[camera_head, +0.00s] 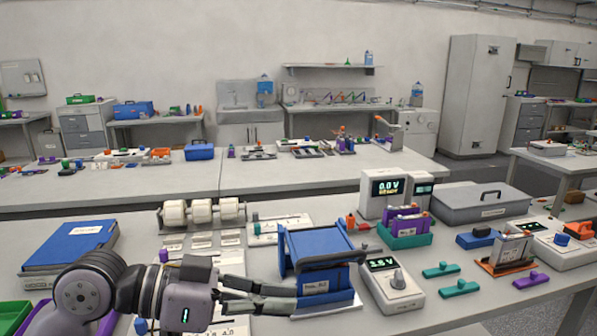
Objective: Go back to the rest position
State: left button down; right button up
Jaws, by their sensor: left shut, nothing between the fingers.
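My left arm comes in from the lower left. My left gripper (288,299) is shut and empty. Its fingers point right and end at the lower front of a blue and grey device (320,248) with a small label. I cannot tell whether the fingertips touch it. My right arm and gripper are not in view.
A meter (395,287) and a display unit (383,193) stand right of the blue device. A green tray (405,238) holds purple cells. A grey case (481,201) lies at right, a roll holder (202,214) behind my gripper, a blue box (72,243) at left.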

pick_arm(q)
jog(key=s+a+f+n+t+y, duration=0.1)
jog(key=a+f+n+t+y, duration=0.15)
jog(key=f, duration=0.85)
jog(key=a+f+n+t+y, duration=0.1)
jog(key=f+n+y, duration=0.2)
jog(key=f, duration=0.8)
jog(key=s+a+f+n+g+y, duration=0.3)
jog(key=s+a+f+n+y, duration=0.45)
jog(key=s+a+f, duration=0.8)
notch_tip(320, 180, down, 21)
jog(key=d+m+g+y, duration=0.1)
jog(key=d+m, duration=0.1)
jog(key=s+a+f+p, duration=0.1)
jog(key=s+f, duration=0.8)
jog(key=f, duration=0.1)
jog(key=s+a+f+g, duration=0.1)
jog(key=s+a+f, duration=0.1)
jog(key=s+f, duration=0.7)
jog(key=shift+s+a+f+p, duration=0.2)
jog(key=shift+a+f+p, duration=0.05)
jog(key=shift+f+p, duration=0.1)
jog(key=shift+g, duration=0.25)
